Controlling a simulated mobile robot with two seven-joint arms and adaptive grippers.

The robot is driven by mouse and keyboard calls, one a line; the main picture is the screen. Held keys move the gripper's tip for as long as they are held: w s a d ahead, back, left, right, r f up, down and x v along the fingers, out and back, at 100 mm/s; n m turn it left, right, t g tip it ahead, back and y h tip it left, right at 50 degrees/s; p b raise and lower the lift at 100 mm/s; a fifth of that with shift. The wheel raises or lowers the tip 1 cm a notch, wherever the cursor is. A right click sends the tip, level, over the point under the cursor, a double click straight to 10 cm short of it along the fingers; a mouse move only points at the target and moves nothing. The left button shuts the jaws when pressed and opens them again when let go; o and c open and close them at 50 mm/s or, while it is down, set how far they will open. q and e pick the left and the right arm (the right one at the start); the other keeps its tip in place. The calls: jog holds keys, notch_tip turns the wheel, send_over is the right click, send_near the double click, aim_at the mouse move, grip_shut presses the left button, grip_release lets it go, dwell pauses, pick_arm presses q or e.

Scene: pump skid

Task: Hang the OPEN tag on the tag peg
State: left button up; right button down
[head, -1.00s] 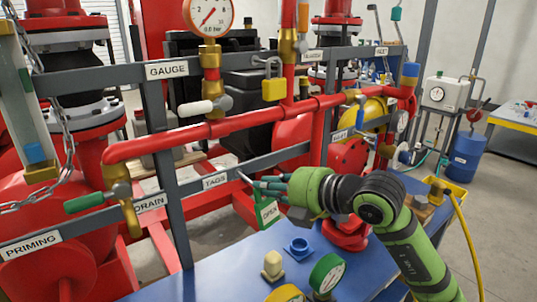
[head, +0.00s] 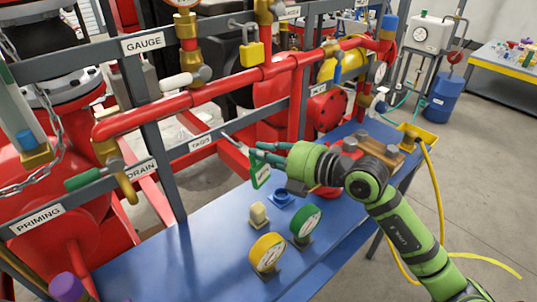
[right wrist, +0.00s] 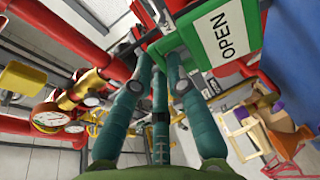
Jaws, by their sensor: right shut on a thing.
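The green OPEN tag (head: 261,173) with a white face hangs tilted below the fingers of my right gripper (head: 262,151). In the right wrist view the tag (right wrist: 226,36) is large at the upper right, beside the fingertips of the gripper (right wrist: 160,62), which is shut on its green upper part. The tag peg (head: 231,138) is a thin rod on the grey rail near the TAGS label (head: 200,143). The fingertips are close to the peg's end. Whether the tag's hole is around the peg cannot be told. My left gripper is not in view.
A red pipe (head: 215,96) runs above the rail. A yellow padlock (head: 251,52) hangs higher up.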

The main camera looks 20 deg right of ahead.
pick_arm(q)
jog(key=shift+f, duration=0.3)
pick_arm(e)
jog(key=shift+w+a+f, duration=0.1)
jog(key=shift+w+a, duration=0.2)
jog(key=shift+w, duration=0.45)
jog(key=shift+w+a, duration=0.25)
jog(key=shift+w, duration=0.45)
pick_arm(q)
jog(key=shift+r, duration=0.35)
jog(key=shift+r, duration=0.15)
pick_arm(e)
jog(key=shift+w, duration=0.2)
pick_arm(q)
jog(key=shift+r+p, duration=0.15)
jog(key=shift+p, duration=0.25)
pick_arm(e)
jog(key=shift+w+a, duration=0.2)
jog(key=shift+w, duration=0.15)
jog(key=shift+w, duration=0.1)
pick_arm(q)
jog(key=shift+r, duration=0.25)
pick_arm(e)
jog(key=shift+w+a, duration=0.1)
jog(key=shift+w, duration=0.25)
